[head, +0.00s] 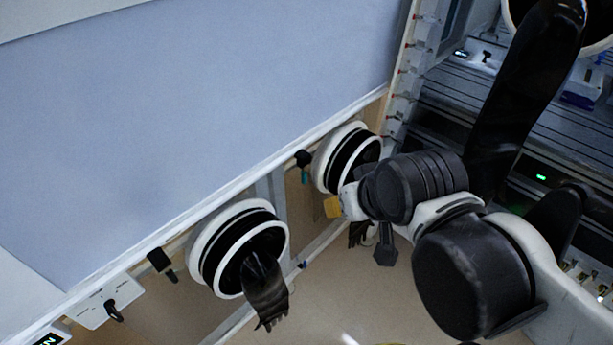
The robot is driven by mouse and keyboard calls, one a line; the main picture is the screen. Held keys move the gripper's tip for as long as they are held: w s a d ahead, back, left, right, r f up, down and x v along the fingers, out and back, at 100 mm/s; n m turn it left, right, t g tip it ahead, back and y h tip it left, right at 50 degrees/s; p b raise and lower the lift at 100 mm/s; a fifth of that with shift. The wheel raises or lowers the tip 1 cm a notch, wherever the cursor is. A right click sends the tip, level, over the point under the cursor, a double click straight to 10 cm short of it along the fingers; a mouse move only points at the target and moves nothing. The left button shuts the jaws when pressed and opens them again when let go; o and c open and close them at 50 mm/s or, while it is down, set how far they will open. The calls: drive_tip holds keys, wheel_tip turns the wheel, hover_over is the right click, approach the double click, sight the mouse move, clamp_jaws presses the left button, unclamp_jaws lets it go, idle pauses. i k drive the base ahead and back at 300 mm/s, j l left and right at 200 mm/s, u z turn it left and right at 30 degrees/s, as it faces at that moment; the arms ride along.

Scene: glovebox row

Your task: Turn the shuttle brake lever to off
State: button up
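A small black lever (114,311) stands out from a white plate on the lower left of the glovebox front. No readable label shows on it, so I cannot tell whether it is the shuttle brake lever or which way is off. My arm reaches in from the right, well apart from this lever. Its far end, a pale part with a yellow piece (333,207), is beside the farther glove port. No clear pair of fingertips shows there, so the gripper's opening cannot be read.
Two white-ringed glove ports (204,238) stick out from the front, with black gloves (265,290) hanging down. Small black fittings (160,261) sit along the lower edge of the large pale panel (190,120). Equipment racks stand at right.

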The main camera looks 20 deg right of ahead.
sight(170, 275)
drive_tip(key=u, duration=1.4)
